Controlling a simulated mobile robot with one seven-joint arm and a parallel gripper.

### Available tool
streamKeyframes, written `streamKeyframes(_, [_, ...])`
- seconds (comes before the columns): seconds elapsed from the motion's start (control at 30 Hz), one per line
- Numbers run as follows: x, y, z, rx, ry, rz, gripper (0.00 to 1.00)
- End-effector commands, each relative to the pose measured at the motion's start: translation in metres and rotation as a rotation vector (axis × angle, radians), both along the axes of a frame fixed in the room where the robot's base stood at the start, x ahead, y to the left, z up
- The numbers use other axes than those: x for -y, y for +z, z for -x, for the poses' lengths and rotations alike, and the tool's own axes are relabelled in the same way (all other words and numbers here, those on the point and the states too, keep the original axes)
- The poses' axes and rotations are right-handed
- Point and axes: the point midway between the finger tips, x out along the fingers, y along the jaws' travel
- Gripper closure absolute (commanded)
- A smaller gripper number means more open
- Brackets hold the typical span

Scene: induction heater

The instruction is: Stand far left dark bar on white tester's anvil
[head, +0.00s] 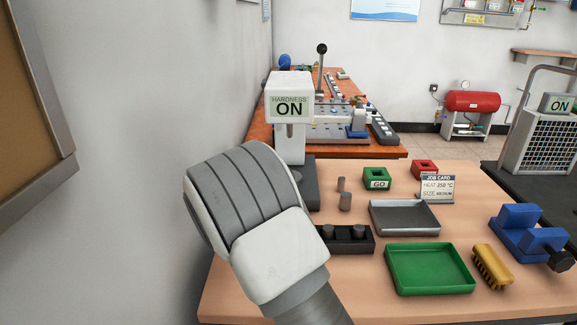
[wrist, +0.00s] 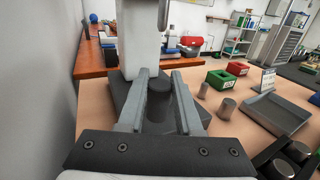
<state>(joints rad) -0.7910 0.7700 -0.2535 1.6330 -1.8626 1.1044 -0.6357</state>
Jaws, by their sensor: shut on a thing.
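The white hardness tester (head: 289,105), its sign reading ON, stands at the table's far left; it also shows in the wrist view (wrist: 122,40). Its dark base (head: 311,190) is partly hidden behind my arm. In the wrist view my gripper (wrist: 160,76) is shut on a dark bar (wrist: 160,98), upright between the fingers and over the tester's base. I cannot tell whether the bar's foot touches the anvil, as its lower end and the anvil are hidden. In the head view my arm hides the fingers and this bar.
A dark rack (head: 360,246) holds dark bars at the front. Two grey bars (head: 345,201) stand behind it. A grey tray (head: 405,217), green tray (head: 430,269), green GO block (head: 376,180), red block (head: 424,167), job card (head: 437,188), brush (head: 492,267) and blue vise (head: 530,235) lie right.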

Motion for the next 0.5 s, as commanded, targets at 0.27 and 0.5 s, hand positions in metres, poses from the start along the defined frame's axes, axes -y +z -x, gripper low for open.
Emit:
streamKeyframes(0.27, [0.035, -0.001, -0.07, 0.003, -0.003, -0.001, 1.0])
streamKeyframes(0.5, [0.05, 0.001, -0.105, 0.003, -0.001, -0.001, 1.0])
